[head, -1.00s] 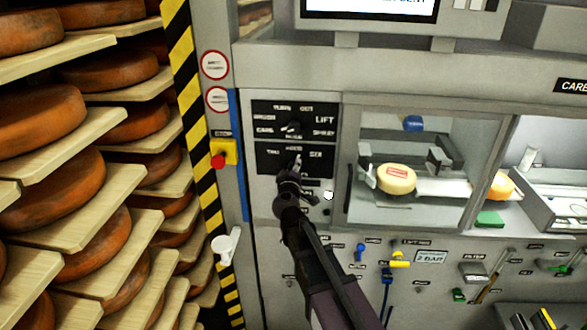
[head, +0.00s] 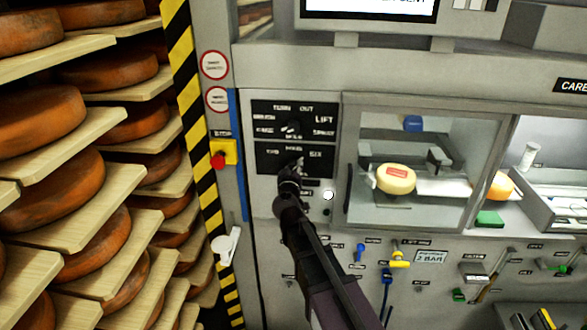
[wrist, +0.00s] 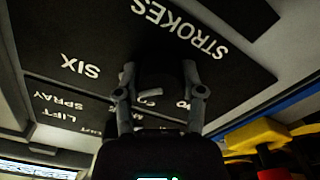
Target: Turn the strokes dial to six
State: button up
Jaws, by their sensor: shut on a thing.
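The strokes dial (wrist: 152,82) is a dark knob with a short pale mark. It sits on a black panel (head: 266,167) with the words SIX and STROKES in the wrist view. In the head view SIX is at the panel's right, and my gripper largely covers the dial. My gripper (wrist: 158,72) is shut on the dial, with one finger on each side of it. It also shows in the head view (head: 292,170). I cannot tell exactly which label the mark points at.
A second dial (head: 291,128) with LIFT and SPRAY labels is just above. A yellow box with a red button (head: 218,161) is to the left. A glass-fronted chamber (head: 345,160) with a cheese wheel (head: 396,179) is to the right. Cheese shelves (head: 75,157) fill the far left.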

jog(key=o, duration=1.1)
jog(key=shift+o, duration=0.2)
jog(key=s, duration=1.2)
jog(key=shift+a, duration=0.15)
